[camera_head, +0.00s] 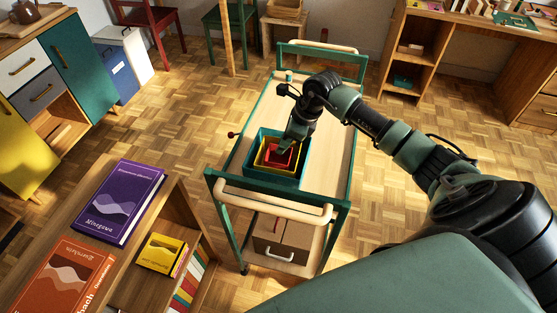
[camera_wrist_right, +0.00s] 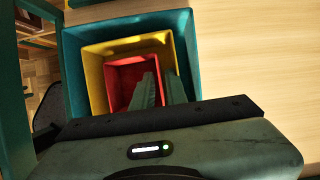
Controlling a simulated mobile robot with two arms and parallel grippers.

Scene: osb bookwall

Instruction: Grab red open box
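A small red open box (camera_head: 277,158) sits nested inside a yellow open box (camera_head: 262,157), which sits inside a larger teal open box (camera_head: 250,158) on the cart. The three also show in the right wrist view: red (camera_wrist_right: 122,80), yellow (camera_wrist_right: 95,70) and teal (camera_wrist_right: 75,60). My right gripper (camera_head: 289,146) points down into the nested boxes. In the wrist view its two green fingers (camera_wrist_right: 161,88) are close together at the red box's right wall. My left gripper is out of view.
The cart (camera_head: 336,165) has green rails, pale handles and free top space right of the boxes. A brown drawer box (camera_head: 282,236) is on its lower shelf. A low bookcase (camera_head: 85,180) with books stands front left. A desk (camera_head: 400,50) stands back right.

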